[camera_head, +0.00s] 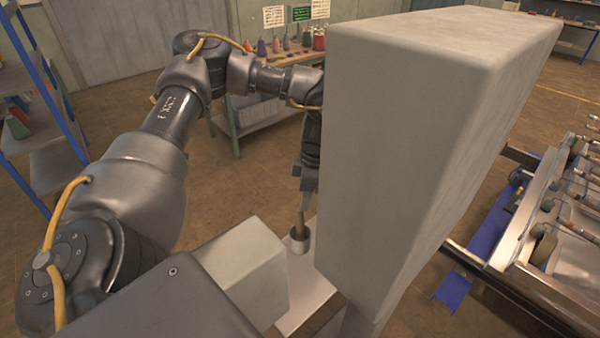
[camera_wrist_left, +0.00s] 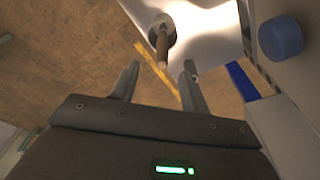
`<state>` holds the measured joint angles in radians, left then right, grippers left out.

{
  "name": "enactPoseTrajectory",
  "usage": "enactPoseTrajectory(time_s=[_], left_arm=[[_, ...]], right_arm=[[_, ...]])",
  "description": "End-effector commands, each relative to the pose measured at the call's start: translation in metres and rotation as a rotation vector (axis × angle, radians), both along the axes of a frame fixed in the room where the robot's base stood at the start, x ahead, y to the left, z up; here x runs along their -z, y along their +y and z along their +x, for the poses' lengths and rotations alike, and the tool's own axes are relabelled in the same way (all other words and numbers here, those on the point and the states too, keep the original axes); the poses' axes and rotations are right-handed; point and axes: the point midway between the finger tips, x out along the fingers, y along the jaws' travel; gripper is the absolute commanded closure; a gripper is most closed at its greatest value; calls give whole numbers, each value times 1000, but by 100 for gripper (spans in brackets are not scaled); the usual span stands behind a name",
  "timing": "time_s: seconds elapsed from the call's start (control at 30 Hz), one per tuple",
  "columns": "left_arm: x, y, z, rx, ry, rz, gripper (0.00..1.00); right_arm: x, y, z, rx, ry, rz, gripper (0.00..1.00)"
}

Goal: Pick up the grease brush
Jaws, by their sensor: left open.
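The grease brush shows as a brown handle (camera_head: 301,222) standing upright in a small grey cup (camera_head: 300,240) on a pale metal surface (camera_head: 309,299). My left gripper (camera_head: 304,187) points down just above the handle. In the left wrist view, my open left gripper (camera_wrist_left: 158,76) has its fingers apart, with the handle (camera_wrist_left: 162,45) beyond the fingertips and roughly between them. The cup (camera_wrist_left: 160,25) is behind the handle. The brush's bristles are hidden in the cup. My right gripper is not in view.
A tall pale block (camera_head: 400,150) stands close to the right of the gripper and hides part of the scene. The left wrist view shows a blue knob (camera_wrist_left: 281,38) at the right. A workbench with bottles (camera_head: 285,55) stands behind. Blue-framed shelves (camera_head: 45,120) are at left.

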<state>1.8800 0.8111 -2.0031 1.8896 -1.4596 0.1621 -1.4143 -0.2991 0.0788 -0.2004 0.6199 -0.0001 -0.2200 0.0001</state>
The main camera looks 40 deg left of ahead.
Motion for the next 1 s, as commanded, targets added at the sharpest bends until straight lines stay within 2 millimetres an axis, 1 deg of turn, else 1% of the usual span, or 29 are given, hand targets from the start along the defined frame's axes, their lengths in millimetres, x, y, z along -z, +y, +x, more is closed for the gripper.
enactPoseTrajectory(time_s=[0.03, 0.1, 0.23, 0.33, 0.57, 0.8, 0.9, 1.0], left_arm=[[9, 1, -2, -2, 6, -1, 54], [20, 3, -4, -3, 5, -1, 54], [37, 4, -5, -2, 4, -1, 54], [44, 5, -5, -2, 3, 0, 54], [48, 5, -6, -2, 1, 0, 54], [75, 6, -12, -3, 6, 0, 54], [88, 7, -13, -4, 5, 0, 54], [95, 8, -13, -2, 3, 0, 54]], right_arm=[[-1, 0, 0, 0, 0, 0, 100], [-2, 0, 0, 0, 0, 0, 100], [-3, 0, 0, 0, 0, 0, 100], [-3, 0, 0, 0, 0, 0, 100], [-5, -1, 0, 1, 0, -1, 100], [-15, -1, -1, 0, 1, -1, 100], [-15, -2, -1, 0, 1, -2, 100], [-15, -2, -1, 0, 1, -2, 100]])
